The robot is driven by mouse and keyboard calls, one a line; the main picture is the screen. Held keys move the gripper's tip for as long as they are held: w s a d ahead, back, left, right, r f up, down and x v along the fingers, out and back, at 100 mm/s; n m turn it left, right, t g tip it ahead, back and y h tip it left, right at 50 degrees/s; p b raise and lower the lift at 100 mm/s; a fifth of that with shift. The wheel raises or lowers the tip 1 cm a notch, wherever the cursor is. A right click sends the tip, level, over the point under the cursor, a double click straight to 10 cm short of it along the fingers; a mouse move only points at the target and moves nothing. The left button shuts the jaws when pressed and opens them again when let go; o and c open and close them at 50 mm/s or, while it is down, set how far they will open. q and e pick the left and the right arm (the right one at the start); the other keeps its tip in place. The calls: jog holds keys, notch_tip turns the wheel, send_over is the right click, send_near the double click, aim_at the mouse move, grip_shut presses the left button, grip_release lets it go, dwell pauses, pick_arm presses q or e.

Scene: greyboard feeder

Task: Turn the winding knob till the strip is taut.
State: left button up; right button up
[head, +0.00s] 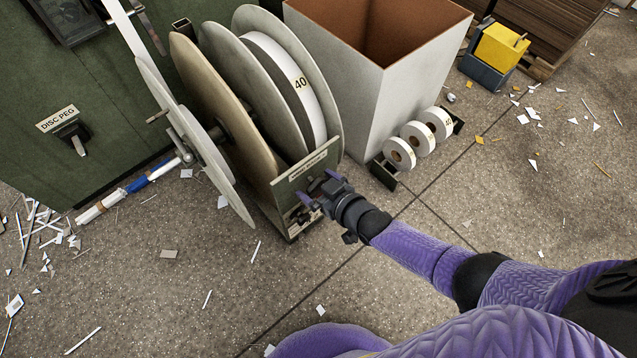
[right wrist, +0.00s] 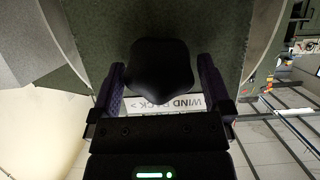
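The winding knob (right wrist: 158,68) is dark and lobed in the right wrist view, in front of a green plate with a white label reading "WIND BACK >" (right wrist: 180,104). My right gripper (head: 319,188) is at the low green bracket (head: 308,172) of the reel stand. Its purple fingers are spread, one on each side of the knob; contact is not clear. A white strip (head: 125,28) runs straight down from the top left to behind a pale disc (head: 180,125); its tension cannot be told. A large reel (head: 283,80) of white strip marked 40 stands between grey discs. My left gripper is out of view.
A tall grey bin (head: 385,75) stands behind the reel, with small white rolls (head: 420,139) at its foot. A green cabinet (head: 60,110) with a disc peg label is at left. A yellow box (head: 499,46) is at the back right. Paper scraps litter the open floor.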

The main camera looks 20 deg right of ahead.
jog(key=shift+s+d+r+p, duration=0.1)
jog(key=shift+s+r+p, duration=0.05)
jog(key=shift+r+p, duration=0.15)
pick_arm(q)
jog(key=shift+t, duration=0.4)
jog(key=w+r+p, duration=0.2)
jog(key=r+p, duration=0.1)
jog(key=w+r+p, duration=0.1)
jog(key=p, duration=0.1)
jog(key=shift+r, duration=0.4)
pick_arm(e)
jog(key=v, duration=0.9)
jog(key=shift+s+f, duration=0.15)
jog(key=shift+s, duration=0.1)
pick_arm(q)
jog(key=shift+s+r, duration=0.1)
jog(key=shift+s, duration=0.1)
